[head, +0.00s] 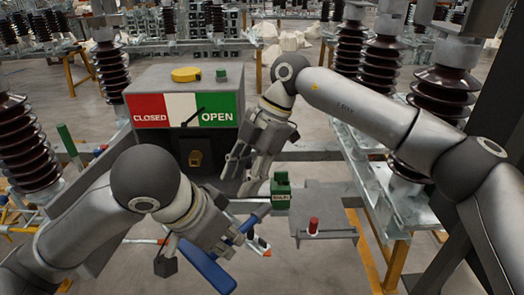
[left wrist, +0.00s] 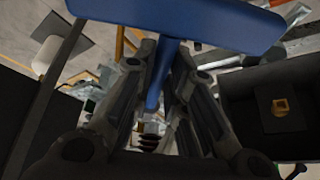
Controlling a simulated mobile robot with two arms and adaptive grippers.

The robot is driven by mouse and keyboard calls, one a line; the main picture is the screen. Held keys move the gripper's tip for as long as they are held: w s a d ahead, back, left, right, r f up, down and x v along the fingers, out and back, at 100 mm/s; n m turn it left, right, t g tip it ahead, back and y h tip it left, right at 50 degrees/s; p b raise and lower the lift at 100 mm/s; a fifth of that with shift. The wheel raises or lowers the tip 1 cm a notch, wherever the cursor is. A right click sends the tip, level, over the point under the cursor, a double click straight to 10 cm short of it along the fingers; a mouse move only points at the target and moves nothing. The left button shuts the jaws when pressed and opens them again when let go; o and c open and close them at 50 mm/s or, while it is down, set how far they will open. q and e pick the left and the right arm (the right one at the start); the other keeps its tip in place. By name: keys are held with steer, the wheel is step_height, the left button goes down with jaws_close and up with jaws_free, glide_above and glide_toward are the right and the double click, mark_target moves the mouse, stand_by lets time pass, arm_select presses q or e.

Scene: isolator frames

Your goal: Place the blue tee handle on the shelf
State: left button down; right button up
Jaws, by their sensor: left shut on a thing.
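The blue tee handle shows in the head view as a blue crossbar (head: 207,270) at the lower middle. My left gripper (head: 232,236) is shut on its stem, and its fingers hide part of it. In the left wrist view the crossbar (left wrist: 190,22) spans the top and the stem (left wrist: 158,80) runs down between the fingers (left wrist: 155,105). The grey shelf (head: 327,200) is right of the handle, with the handle apart from it. My right gripper (head: 238,184) hangs in front of the control box, its fingers apart, with nothing seen between them.
The grey control box (head: 150,85) carries a CLOSED/OPEN panel (head: 185,110) and a yellow knob (head: 186,74). Brown insulators (head: 440,90) line the right, another (head: 25,145) stands left.

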steer(key=s+d+r+n+t+h, duration=0.2)
steer(key=s+d+r+h, duration=0.25)
steer(key=r, duration=0.35)
step_height(320, 180, down, 11)
steer(key=shift+w+a+f, duration=0.2)
steer(key=shift+w+a, duration=0.2)
steer(key=shift+c, duration=0.3)
arm_select(q)
steer(key=shift+d, duration=0.1)
arm_select(e)
steer(key=shift+a, duration=0.1)
jaws_close()
arm_select(q)
steer(key=c, duration=1.5)
jaws_free()
steer(key=shift+s, duration=0.1)
steer(key=shift+o, duration=1)
